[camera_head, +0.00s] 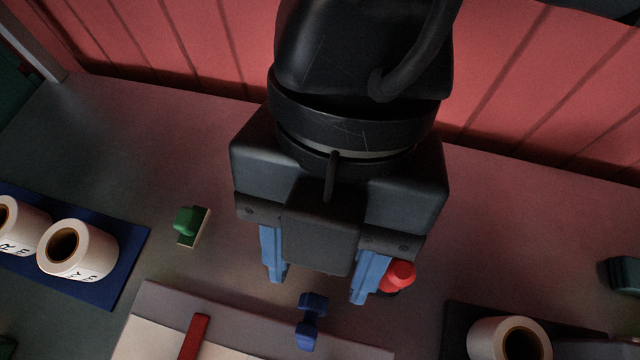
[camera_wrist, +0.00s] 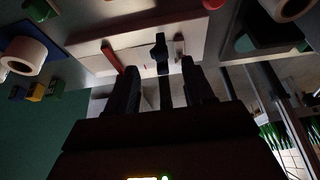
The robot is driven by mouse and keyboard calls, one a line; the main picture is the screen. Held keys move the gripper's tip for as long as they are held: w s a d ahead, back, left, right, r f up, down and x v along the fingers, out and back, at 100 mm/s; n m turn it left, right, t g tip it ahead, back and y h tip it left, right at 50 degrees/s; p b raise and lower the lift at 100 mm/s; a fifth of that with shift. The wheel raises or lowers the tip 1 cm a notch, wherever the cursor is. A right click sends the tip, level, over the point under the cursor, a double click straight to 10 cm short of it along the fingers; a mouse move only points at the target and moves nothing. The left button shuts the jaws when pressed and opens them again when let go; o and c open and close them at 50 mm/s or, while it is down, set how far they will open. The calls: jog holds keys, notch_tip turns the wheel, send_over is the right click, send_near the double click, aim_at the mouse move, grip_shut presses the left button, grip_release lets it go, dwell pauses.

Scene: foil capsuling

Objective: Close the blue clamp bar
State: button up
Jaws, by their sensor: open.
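The blue clamp bar shows in the head view as a short dark-blue piece with a knobbed end (camera_head: 310,322), at the far edge of a pale board. In the wrist view its knobbed end (camera_wrist: 159,48) lies just beyond my fingertips. A dark bar runs from it back between the fingers. My gripper (camera_head: 317,288) has two blue fingers spread apart and empty, above and just behind the blue knob. In the wrist view my gripper (camera_wrist: 159,68) straddles the bar's line. I cannot tell whether either finger touches it, nor the bar's full angle.
A red bar (camera_head: 193,337) lies on the pale board (camera_head: 150,338), left of the blue one. A red knob (camera_head: 399,274) stands close by my right finger. A green-handled block (camera_head: 189,225) is to the left. White rolls stand on a blue mat (camera_head: 125,262) and at lower right (camera_head: 490,342).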

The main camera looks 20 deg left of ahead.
aim_at(315, 297)
jog(key=shift+x, duration=2.5)
jog(key=shift+w, duration=0.1)
jog(key=shift+c, duration=0.4)
grip_shut()
